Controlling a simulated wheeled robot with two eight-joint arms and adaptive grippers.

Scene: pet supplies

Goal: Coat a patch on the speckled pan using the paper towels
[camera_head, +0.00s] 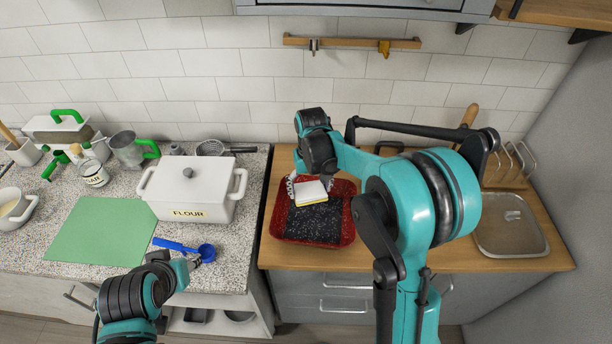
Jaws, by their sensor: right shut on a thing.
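The speckled pan (345,231) is a red rectangular pan with a dark, white-flecked inside, on the wooden counter. My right gripper (310,188) is over its back part, shut on the paper towels (311,194). They look like a small flat white pad with a yellowish lower edge, held level. I cannot tell whether the pad touches the pan's dark floor. My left gripper (196,261) is low over the speckled counter's front edge, close to the blue scoop (207,252). Its fingers are too small to read.
A white flour box (190,190) stands left of the pan. A green mat (100,232) lies farther left, with a metal mug (127,149) behind. A metal tray lid (511,226) lies at the right. A dark gap splits the two counters.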

